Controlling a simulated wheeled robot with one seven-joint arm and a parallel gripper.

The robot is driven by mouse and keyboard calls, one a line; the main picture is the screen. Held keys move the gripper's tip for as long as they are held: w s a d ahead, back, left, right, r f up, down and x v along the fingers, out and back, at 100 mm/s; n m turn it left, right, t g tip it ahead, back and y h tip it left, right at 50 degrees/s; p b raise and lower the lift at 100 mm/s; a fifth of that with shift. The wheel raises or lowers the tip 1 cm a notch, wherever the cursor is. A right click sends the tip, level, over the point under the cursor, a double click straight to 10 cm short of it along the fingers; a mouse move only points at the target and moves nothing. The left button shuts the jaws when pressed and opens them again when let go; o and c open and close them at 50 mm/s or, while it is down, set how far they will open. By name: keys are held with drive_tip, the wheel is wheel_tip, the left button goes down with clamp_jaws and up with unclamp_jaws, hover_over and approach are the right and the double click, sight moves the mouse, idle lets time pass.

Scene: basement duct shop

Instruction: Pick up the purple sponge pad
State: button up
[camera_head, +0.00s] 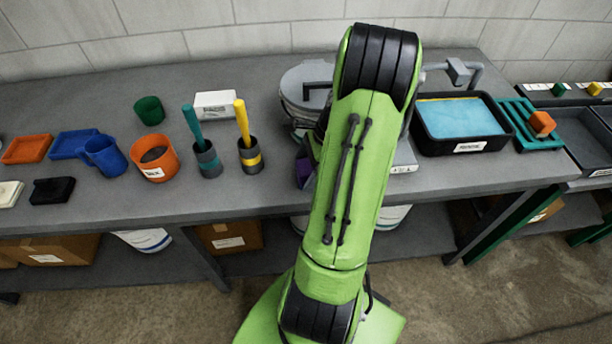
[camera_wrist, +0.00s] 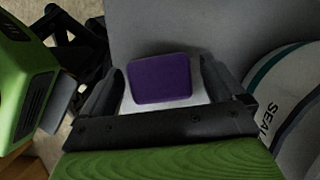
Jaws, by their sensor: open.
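The purple sponge pad (camera_wrist: 161,79) is a rounded rectangular block in the wrist view. It shows between the two fingers of my gripper (camera_wrist: 162,67), with a gap on each side. My gripper is open and empty. A pale surface shows around the pad's lower edge; I cannot tell how far the fingertips are above it. In the head view my green arm hides the gripper and most of that spot. Only a dark purple patch (camera_head: 304,173) shows at the arm's left edge, and I cannot tell if it is the pad.
A white container marked "SEAL" (camera_wrist: 290,105) stands at the right in the wrist view. On the grey bench (camera_head: 245,195) are an orange cup (camera_head: 166,172), a blue mug (camera_head: 103,156), two dark holders with handles, and a black tray of blue material (camera_head: 460,148) right of my arm.

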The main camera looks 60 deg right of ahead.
sight(305, 167)
drive_tip(key=shift+x, duration=0.85)
drive_tip(key=shift+s+r, duration=0.1)
drive_tip(key=shift+c, duration=0.3)
drive_tip(key=c, duration=1)
wheel_tip(305, 167, up, 10)
drive_tip(key=p, duration=0.3)
